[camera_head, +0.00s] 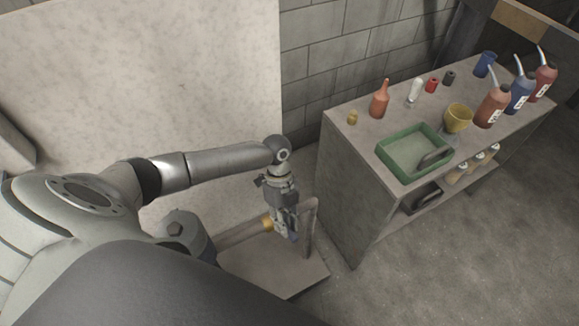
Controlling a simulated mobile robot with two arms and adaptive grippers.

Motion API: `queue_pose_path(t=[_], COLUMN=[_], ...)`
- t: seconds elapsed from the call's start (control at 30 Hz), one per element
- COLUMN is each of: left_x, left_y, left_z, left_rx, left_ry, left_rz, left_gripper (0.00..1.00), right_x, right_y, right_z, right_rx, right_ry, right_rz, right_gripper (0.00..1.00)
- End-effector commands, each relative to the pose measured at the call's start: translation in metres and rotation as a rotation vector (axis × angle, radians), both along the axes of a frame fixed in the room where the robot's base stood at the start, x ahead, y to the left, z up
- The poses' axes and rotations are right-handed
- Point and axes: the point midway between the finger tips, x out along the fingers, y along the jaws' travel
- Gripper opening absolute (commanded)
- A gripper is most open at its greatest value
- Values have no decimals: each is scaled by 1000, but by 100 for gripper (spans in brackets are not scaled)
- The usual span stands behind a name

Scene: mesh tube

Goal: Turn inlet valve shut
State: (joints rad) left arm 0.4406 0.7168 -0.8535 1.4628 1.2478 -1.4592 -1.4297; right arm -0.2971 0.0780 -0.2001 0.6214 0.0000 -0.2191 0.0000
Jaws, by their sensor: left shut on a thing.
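My left gripper (286,234) points down at the end of my left arm, low in the middle of the head view. It is shut on what looks like the inlet valve (293,237), of which only a small bluish part shows between and beside the fingers. A yellow brass-coloured fitting (267,222) sits just left of the fingers, at the end of a pale horizontal tube (240,234). The fingers hide most of the valve, so its handle angle cannot be told. My right gripper is not in view.
An upright post (310,228) stands close right of the gripper on a low base (300,275). Floor is open at lower right.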

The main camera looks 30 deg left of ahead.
Motion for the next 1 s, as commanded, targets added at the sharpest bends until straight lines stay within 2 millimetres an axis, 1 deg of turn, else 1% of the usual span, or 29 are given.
queue_pose_path(t=[0.2, 0.4, 0.9, 0.93, 1.0], left_x=[-5, -8, -9, -9, -9], left_y=[2, 3, 4, 4, 4], left_z=[0, 0, 0, 0, 0], left_rx=[0, 1, 4, 4, 3], left_ry=[-1, 0, 0, 0, 1], left_rz=[-111, -166, -183, -183, -183], left_gripper=[0, 0, 0, 22, 31], right_x=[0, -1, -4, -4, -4], right_y=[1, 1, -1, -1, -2], right_z=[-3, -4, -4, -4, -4], right_rx=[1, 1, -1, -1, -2], right_ry=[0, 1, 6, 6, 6], right_rz=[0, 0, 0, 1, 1], right_gripper=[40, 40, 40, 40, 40])
